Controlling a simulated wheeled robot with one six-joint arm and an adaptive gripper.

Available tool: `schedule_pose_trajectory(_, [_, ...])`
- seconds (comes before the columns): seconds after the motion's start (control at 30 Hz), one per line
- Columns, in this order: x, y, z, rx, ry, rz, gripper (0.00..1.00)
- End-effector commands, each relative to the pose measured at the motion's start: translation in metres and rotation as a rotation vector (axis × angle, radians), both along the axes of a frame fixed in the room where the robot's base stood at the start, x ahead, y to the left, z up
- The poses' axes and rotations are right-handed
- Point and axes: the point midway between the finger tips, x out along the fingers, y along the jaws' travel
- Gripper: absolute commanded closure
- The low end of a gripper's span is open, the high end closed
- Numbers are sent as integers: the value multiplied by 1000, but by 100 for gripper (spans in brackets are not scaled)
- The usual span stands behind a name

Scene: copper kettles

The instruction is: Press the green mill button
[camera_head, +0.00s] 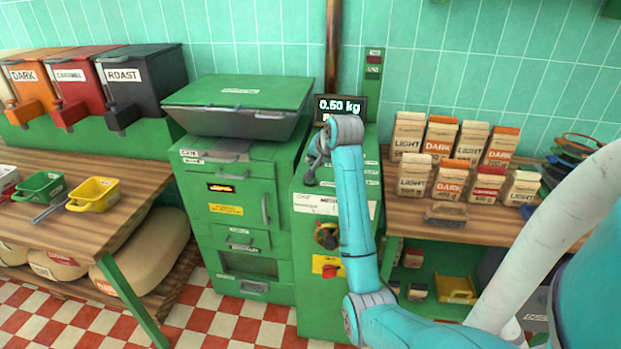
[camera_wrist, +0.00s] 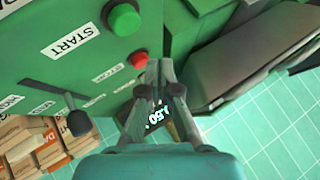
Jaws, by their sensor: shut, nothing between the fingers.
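The green button (camera_wrist: 124,20) is round and sits on a dark ring on the green machine panel (camera_wrist: 40,75), near the top of the wrist view. A START label (camera_wrist: 70,40) is left of it. A smaller red button (camera_wrist: 138,59) is below it, close to the fingertips. My gripper (camera_wrist: 161,64) is shut and empty, with its tips below and right of the green button in the picture. In the head view my gripper (camera_head: 314,168) is over the top of the green mill cabinet (camera_head: 318,265); the green button cannot be made out there.
A display reading 0.50 kg (camera_head: 340,106) stands behind my gripper. A lidded green machine (camera_head: 240,105) is to the left. Several coffee bags (camera_head: 411,174) stand on the wooden table at right. A dark lever knob (camera_wrist: 77,101) sticks out from the panel in the wrist view.

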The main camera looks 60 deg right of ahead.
Motion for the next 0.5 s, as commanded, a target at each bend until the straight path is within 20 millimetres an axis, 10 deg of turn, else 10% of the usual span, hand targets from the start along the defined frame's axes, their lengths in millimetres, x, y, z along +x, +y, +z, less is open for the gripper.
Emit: schedule_pose_trajectory(0.5, [0, 0, -34, 0, 0, 0, 100])
